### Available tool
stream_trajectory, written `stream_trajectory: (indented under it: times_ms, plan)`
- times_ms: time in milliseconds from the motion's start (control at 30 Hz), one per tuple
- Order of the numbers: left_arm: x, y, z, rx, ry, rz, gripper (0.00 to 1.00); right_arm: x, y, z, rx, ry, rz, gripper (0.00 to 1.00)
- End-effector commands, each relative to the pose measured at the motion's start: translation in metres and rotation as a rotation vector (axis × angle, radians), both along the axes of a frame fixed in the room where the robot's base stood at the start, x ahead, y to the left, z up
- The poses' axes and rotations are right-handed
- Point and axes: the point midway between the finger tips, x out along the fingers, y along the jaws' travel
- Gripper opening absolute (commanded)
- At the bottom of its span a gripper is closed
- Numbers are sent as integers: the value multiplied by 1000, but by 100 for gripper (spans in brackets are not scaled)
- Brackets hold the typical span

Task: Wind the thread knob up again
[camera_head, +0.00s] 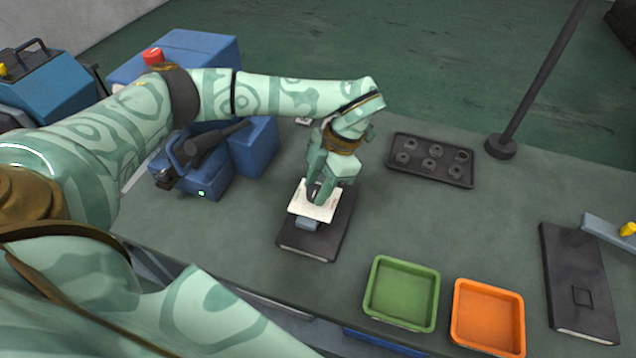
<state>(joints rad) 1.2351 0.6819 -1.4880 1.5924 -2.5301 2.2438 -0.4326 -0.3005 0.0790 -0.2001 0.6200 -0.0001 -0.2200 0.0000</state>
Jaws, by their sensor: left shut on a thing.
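My left gripper (318,192) points down over a small device with a white top plate (301,207) and a black base (308,245). Its fingers are shut on a small dark part at the plate, which I take to be the thread knob; the fingers hide most of it. I cannot tell how far the knob is turned. A small blue-grey block (307,225) shows just below the front edge of the plate. My right gripper is not in view.
A dark tray (397,172) with several ring-shaped parts lies behind right. A green bin (376,305) and an orange bin (462,340) stand in front right. A black-based device (578,285) is at far right. Blue machines (255,148) stand left. A dark pole (535,90) rises at the back.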

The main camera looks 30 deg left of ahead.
Motion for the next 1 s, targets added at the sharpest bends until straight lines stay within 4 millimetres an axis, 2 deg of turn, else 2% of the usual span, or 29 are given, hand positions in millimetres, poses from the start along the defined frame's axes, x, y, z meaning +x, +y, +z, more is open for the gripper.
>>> stream_trajectory:
  times_ms: [367,1000]
  plan:
    - [1,2,4,0,1,209,13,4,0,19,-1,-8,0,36]
    - [1,5,4,-1,-1,814,13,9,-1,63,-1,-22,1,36]
